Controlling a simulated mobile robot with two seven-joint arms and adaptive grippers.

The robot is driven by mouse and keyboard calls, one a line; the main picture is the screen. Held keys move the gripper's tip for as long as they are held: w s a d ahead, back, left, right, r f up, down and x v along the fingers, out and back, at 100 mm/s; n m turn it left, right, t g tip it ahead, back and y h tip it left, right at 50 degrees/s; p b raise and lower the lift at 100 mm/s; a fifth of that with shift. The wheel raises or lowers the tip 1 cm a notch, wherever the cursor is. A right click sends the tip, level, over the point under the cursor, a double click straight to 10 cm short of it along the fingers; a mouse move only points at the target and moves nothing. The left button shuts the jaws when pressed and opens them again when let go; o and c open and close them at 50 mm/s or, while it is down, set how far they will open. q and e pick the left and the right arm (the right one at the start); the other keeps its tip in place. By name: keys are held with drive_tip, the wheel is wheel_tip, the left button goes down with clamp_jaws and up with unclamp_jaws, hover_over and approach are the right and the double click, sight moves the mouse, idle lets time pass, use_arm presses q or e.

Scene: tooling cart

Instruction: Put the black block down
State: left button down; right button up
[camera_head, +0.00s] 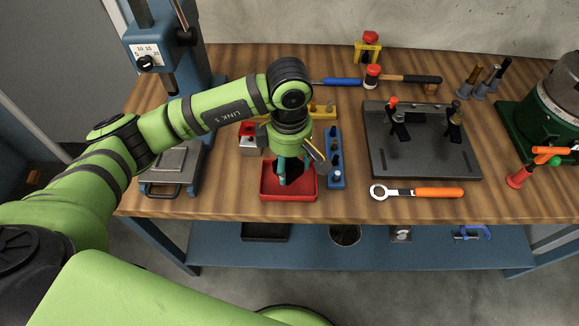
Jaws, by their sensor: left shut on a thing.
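My left gripper (292,174) points down over the red tray (289,197) near the front of the wooden bench. It is shut on a small dark thing, which looks like the black block (291,179). The fingers and wrist hide most of the block. I cannot tell whether the block touches the tray floor. My right gripper is not in view.
A blue holder (335,176) with several small parts stands close to the tray's right. A red and grey item (250,143) sits behind it. A drill press (167,50) is at left, a black fixture plate (422,152) and orange-handled wrench (425,192) at right.

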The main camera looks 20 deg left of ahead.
sight(290, 173)
use_arm(q)
wheel_tip(290, 173, down, 3)
drive_tip(key=shift+f+p, duration=0.2)
drive_tip(key=shift+p, duration=0.55)
drive_tip(key=shift+f, duration=0.2)
drive_tip(key=shift+f, duration=0.1)
drive_tip(key=shift+f+b, duration=0.1)
drive_tip(key=shift+b, duration=0.2)
drive_tip(key=c, duration=0.7)
unclamp_jaws()
drive_tip(key=shift+o, duration=0.2)
